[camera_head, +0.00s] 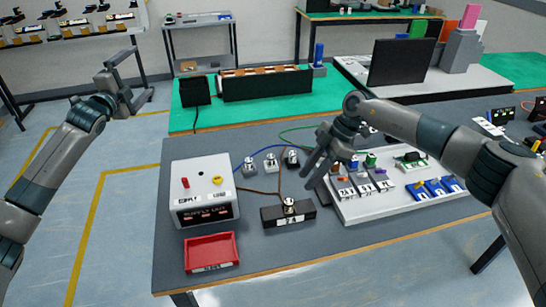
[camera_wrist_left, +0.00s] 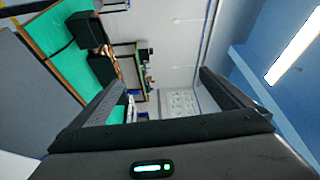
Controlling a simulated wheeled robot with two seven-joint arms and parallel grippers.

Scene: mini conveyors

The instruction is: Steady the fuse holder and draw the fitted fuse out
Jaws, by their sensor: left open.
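A black block (camera_head: 289,216), which looks like the fuse holder, sits on the grey table near the front edge. A small silver and dark piece (camera_head: 289,203) stands upright on its top; I cannot tell clearly whether it is the fuse. My right gripper (camera_head: 313,174) hangs above the table behind and right of the block, apart from it; its finger gap is unclear. My left gripper (camera_head: 136,98) is raised off the table's left side, open and empty. In the left wrist view its two fingers (camera_wrist_left: 160,98) stand wide apart with nothing between them.
A white supply unit (camera_head: 204,181) stands left of the block, with a red tray (camera_head: 211,252) in front. Several small terminals with wires lie behind. A white board (camera_head: 354,212) with grey and blue modules is at right. The front table between tray and block is clear.

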